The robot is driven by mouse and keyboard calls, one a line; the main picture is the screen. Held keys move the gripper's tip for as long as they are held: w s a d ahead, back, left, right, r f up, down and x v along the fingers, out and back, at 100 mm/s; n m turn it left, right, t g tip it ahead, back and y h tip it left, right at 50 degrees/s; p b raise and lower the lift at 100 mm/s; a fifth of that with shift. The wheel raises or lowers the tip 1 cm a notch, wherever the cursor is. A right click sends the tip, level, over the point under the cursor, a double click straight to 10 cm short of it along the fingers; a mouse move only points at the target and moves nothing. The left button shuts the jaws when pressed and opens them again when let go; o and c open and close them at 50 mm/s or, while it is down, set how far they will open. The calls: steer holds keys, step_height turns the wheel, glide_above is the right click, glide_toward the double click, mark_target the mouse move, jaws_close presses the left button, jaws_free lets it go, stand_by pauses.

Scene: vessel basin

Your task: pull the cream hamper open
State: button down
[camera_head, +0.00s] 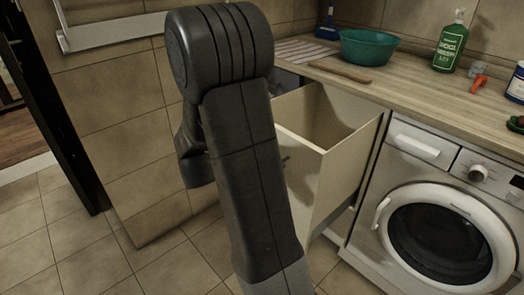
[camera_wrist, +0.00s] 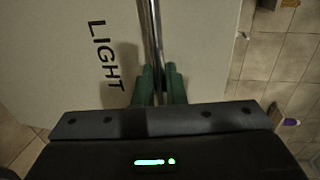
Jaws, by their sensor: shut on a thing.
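The cream hamper (camera_head: 346,160) stands pulled out from under the counter in the head view, its top open and its inside showing empty where visible. My arm covers part of its front. In the wrist view its cream front panel (camera_wrist: 60,50) bears the word "LIGHT" and an upright metal bar handle (camera_wrist: 153,28). My gripper (camera_wrist: 159,78) has its green fingers on both sides of this bar and is shut on it. In the head view the gripper is hidden behind my arm.
A washing machine (camera_head: 432,215) stands right of the hamper. The wooden counter (camera_head: 425,97) above bears a teal basin (camera_head: 369,47), a green bottle (camera_head: 449,42) and small items. A tiled wall (camera_head: 115,120) stands to the left. Tiled floor (camera_head: 170,262) is clear in front.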

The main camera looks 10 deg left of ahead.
steer(key=c, duration=1.6)
jaws_free()
steer(key=p+v, duration=0.1)
steer(key=v, duration=1.2)
steer(key=shift+s+a+r, duration=0.1)
steer(key=shift+s+a, duration=0.15)
steer(key=shift+a, duration=0.05)
steer(key=b+x, duration=0.1)
steer(key=x, duration=1.3)
steer(key=shift+s, duration=0.1)
